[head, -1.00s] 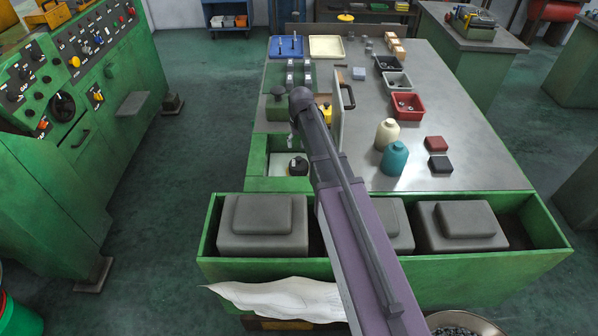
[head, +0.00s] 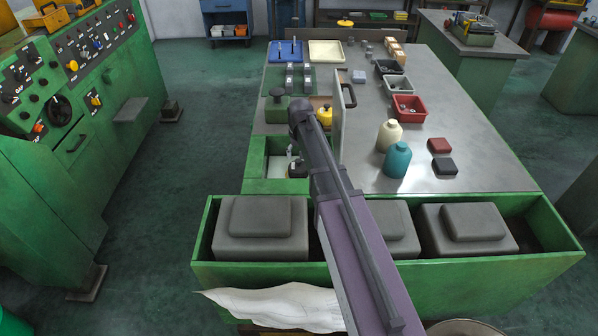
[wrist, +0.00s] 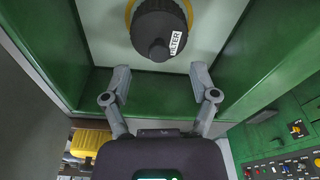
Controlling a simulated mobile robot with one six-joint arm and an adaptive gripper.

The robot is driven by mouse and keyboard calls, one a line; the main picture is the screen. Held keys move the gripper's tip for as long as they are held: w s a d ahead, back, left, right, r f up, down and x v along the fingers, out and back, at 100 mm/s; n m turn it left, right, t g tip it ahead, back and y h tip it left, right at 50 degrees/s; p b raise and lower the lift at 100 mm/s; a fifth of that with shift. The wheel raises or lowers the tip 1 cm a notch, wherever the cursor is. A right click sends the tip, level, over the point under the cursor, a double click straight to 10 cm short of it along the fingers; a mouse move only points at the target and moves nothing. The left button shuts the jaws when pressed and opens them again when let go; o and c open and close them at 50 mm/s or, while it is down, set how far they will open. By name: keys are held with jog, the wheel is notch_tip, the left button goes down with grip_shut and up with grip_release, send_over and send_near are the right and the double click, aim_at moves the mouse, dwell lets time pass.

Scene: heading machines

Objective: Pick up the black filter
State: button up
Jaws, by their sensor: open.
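The black filter (wrist: 160,30) is a ribbed round cap with a white label reading FILTER and a yellow ring around its base. It sits on the pale floor of a green-walled bay (wrist: 150,92). My gripper (wrist: 161,78) is open and empty. In the wrist view its two fingertips are spread to either side, just below the filter in the picture and apart from it.
Green walls enclose the bay closely. A thin upright panel (head: 337,125) stands right of my arm. A green trough with grey blocks (head: 262,228) lies in front.

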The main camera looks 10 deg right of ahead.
aim_at(298, 160)
jog(key=f+b, duration=0.1)
jog(key=w+f+b, duration=0.1)
jog(key=f+b, duration=0.1)
jog(key=shift+w+d+f, duration=0.1)
jog(key=shift+w+f, duration=0.05)
jog(key=shift+f, duration=0.05)
jog(key=shift+f+b, duration=0.85)
jog(key=shift+b, duration=0.2)
grip_shut()
